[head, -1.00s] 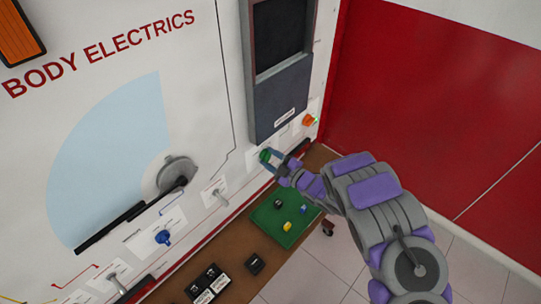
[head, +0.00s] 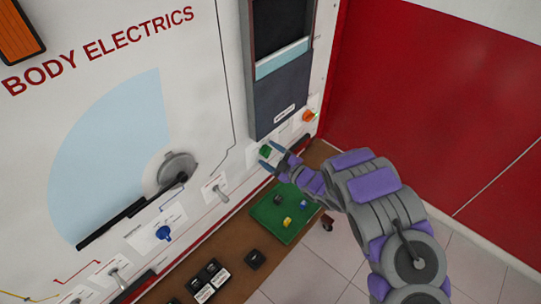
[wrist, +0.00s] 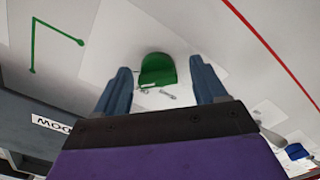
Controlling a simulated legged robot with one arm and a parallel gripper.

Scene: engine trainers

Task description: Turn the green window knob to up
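The green window knob (head: 265,151) is on the white panel below the dark window unit (head: 282,100). It also shows in the wrist view (wrist: 157,70), upper middle, with a rounded top and a flat lower edge. My gripper (head: 272,154) is open in front of the knob. In the wrist view one blue finger is on each side of the knob, with a gap on both sides. A light blue strip (head: 282,60) crosses the lower part of the window opening. Small marks below the knob are too small to read.
An orange knob (head: 309,116) is to the right of the green knob. A toggle lever (head: 221,194) and a blue knob (head: 163,233) are to the left. A green mat (head: 268,222) with small knobs lies on the brown shelf below. A red wall (head: 430,110) stands at right.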

